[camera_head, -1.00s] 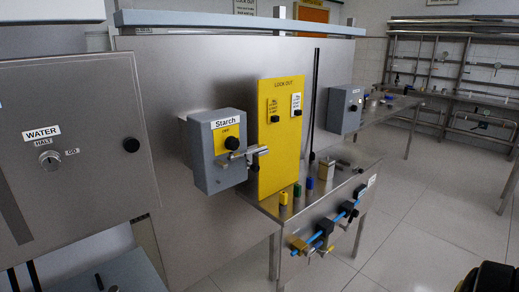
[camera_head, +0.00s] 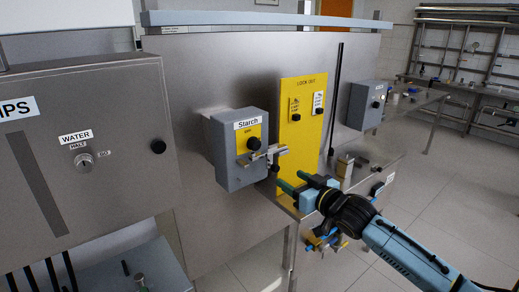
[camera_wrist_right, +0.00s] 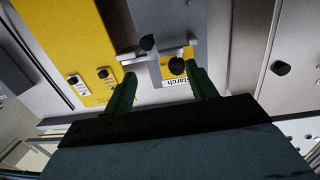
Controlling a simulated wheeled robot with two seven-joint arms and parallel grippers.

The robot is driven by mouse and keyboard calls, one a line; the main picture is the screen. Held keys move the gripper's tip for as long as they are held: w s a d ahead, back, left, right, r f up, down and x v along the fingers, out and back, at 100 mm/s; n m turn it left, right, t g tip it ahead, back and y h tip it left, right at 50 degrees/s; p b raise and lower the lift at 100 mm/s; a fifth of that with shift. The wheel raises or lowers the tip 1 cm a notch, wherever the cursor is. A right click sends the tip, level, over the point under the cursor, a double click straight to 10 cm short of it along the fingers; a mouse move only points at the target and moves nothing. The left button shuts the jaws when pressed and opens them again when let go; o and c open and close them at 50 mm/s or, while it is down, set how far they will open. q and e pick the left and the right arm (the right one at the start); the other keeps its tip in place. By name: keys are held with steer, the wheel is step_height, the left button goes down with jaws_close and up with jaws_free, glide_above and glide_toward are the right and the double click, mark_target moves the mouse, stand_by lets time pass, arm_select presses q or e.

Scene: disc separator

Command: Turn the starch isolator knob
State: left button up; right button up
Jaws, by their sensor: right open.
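The grey Starch isolator box (camera_head: 225,170) is mounted on the steel panel, with a yellow plate and a black round knob (camera_head: 254,143). A metal bar handle (camera_head: 268,157) sticks out across its front. My right gripper (camera_head: 288,180) is open and empty, to the right of and below the handle, apart from it in the picture. In the right wrist view the box appears upside down. Its knob (camera_wrist_right: 177,66) shows between my open right fingers (camera_wrist_right: 163,80), nearer the right finger. The handle (camera_wrist_right: 150,52) crosses beyond the fingertips. My left gripper is not in view.
A yellow lockout board (camera_head: 297,130) with tags stands right of the box, behind my right gripper. A WATER cabinet (camera_head: 110,185) with a knob is at left. A second grey box (camera_head: 365,105) is farther right. A steel table holds small items, partly hidden by my right arm.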

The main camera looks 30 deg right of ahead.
mark_target(257, 146)
step_height(257, 146, up, 5)
steer(key=a+y, duration=0.1)
steer(key=a, duration=0.1)
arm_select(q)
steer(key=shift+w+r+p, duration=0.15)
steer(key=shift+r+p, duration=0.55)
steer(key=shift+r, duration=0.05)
arm_select(e)
steer(key=shift+n+t, duration=0.3)
steer(key=shift+t, duration=0.1)
steer(key=w, duration=1.3)
steer(key=shift+a, duration=0.4)
steer(key=c, duration=1)
